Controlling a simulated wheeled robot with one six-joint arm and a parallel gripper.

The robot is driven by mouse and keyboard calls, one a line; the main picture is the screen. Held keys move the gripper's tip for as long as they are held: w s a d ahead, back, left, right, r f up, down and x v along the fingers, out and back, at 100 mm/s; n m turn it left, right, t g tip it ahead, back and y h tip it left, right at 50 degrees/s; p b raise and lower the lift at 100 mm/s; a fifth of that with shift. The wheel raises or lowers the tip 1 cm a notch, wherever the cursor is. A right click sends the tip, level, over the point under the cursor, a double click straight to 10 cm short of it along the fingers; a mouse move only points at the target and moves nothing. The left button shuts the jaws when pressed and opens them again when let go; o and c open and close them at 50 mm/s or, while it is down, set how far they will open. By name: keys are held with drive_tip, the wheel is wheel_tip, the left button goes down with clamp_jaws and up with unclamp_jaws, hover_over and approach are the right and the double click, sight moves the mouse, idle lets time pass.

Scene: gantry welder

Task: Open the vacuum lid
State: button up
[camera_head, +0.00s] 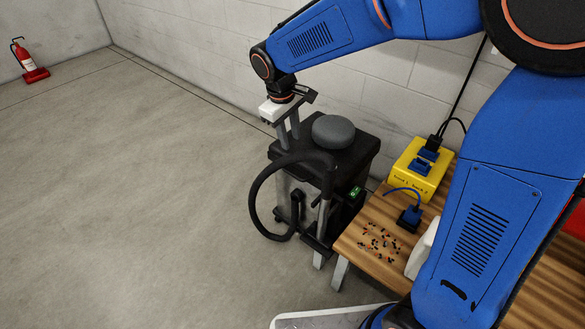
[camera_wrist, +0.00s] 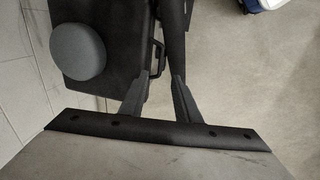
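The vacuum (camera_head: 300,195) is a dark, boxy unit on legs beside the wall. Its black lid (camera_head: 366,148) lies flat and looks closed, with a round grey cap (camera_head: 333,131) on top. My gripper (camera_head: 290,144) points down at the lid's left edge, fingers apart. In the wrist view, the lid (camera_wrist: 122,40) is at upper left with the grey cap (camera_wrist: 78,52) on it. A small black handle (camera_wrist: 158,58) sticks out from the lid's edge. My open gripper (camera_wrist: 161,78) has its fingertips around or just short of this handle; contact cannot be told.
A black hose (camera_head: 257,205) loops at the vacuum's front left. A wooden table (camera_head: 380,272) at right holds a yellow socket box (camera_head: 414,172), a blue plug (camera_head: 409,217) and scattered small bits (camera_head: 379,243). A fire extinguisher (camera_head: 27,62) stands far left. The floor at left is clear.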

drive_tip(key=a, duration=0.1)
approach(293, 176)
drive_tip(key=f, duration=0.2)
drive_tip(key=w+d+f, duration=0.1)
drive_tip(key=f, duration=0.4)
drive_tip(key=shift+w+d, duration=0.2)
clamp_jaws()
